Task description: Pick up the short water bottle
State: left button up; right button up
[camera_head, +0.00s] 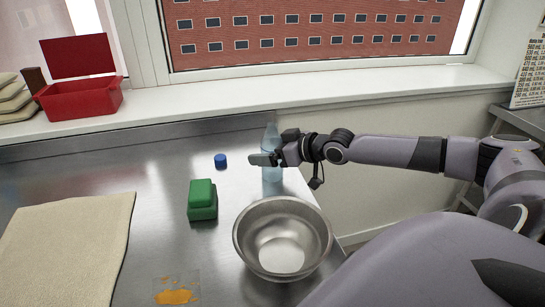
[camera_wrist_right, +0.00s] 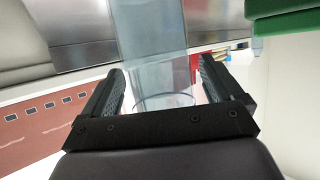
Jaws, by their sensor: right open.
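The water bottle (camera_head: 271,174) is pale blue and see-through. It stands upright near the back right edge of the metal table (camera_head: 150,165). My right gripper (camera_head: 265,159) is at the bottle and hides part of its middle. In the right wrist view the open fingers of the right gripper (camera_wrist_right: 163,82) lie on either side of the bottle (camera_wrist_right: 152,40), with gaps visible beside it. My left gripper is not in view.
A metal bowl (camera_head: 245,238) stands in front of the bottle. A green box (camera_head: 202,200) and a blue cap-like object (camera_head: 220,161) are to its left. A beige cloth (camera_head: 65,245) lies at left. A red bin (camera_head: 80,100) sits on the windowsill (camera_head: 190,96).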

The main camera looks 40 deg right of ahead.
jog(key=shift+w+a+f, duration=0.1)
jog(key=shift+w, duration=0.2)
jog(key=c, duration=1.2)
jog(key=shift+r, duration=0.2)
notch_tip(320, 180, up, 20)
jog(key=shift+f+p, duration=0.1)
jog(key=shift+p, duration=0.3)
